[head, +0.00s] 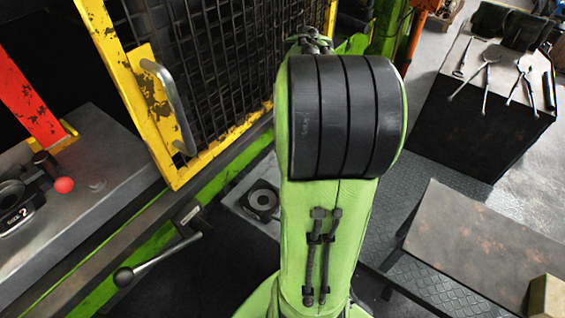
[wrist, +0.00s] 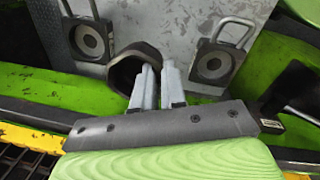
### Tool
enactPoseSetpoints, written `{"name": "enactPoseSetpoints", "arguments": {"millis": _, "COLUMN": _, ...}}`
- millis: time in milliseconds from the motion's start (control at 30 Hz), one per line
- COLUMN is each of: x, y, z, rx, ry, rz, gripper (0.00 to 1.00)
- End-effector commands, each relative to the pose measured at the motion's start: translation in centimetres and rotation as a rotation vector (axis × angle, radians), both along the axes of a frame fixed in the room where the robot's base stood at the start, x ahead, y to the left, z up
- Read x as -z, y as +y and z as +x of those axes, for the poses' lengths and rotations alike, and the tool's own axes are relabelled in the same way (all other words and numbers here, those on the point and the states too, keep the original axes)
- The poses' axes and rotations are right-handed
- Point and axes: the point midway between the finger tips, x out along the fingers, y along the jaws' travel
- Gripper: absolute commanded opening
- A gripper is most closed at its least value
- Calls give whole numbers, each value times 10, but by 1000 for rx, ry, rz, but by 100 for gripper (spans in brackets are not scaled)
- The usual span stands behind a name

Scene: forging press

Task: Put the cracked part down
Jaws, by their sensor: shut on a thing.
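In the wrist view my gripper (wrist: 159,66) has its two grey fingers close together, shut on a dark, thick-walled ring-like part (wrist: 117,74). The part shows mostly to the left of and beyond the fingers, its opening facing the camera. I see no crack on the visible side. It is held over or against a grey metal plate (wrist: 165,18); I cannot tell whether it touches. Two handled holders with round dark rings lie on the plate, one at the left (wrist: 90,40) and one at the right (wrist: 214,64). In the head view my arm hides the gripper and part.
In the head view a yellow mesh gate (head: 160,110) stands at left, with a ball-ended lever (head: 150,262) below. A grey bench (head: 95,135) with a red-knobbed device is far left. A table with tongs (head: 487,75) and a low bench (head: 480,240) stand at right.

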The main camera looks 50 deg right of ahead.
Motion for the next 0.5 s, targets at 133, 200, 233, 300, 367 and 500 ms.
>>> {"name": "enactPoseSetpoints", "arguments": {"millis": 133, "x": 37, "y": 1, "z": -1, "rx": 1, "ry": 5, "rz": 6, "gripper": 0}}
{"name": "enactPoseSetpoints", "arguments": {"millis": 200, "x": 51, "y": 1, "z": -1, "rx": 1, "ry": 3, "rz": 4, "gripper": 0}}
{"name": "enactPoseSetpoints", "arguments": {"millis": 233, "x": 55, "y": 1, "z": -1, "rx": 0, "ry": 3, "rz": 4, "gripper": 0}}
{"name": "enactPoseSetpoints", "arguments": {"millis": 300, "x": 66, "y": 0, "z": -1, "rx": 0, "ry": 3, "rz": 4, "gripper": 0}}
{"name": "enactPoseSetpoints", "arguments": {"millis": 367, "x": 78, "y": 1, "z": -1, "rx": 0, "ry": 3, "rz": 4, "gripper": 0}}
{"name": "enactPoseSetpoints", "arguments": {"millis": 500, "x": 98, "y": 0, "z": -1, "rx": 0, "ry": 1, "rz": 3, "gripper": 0}}
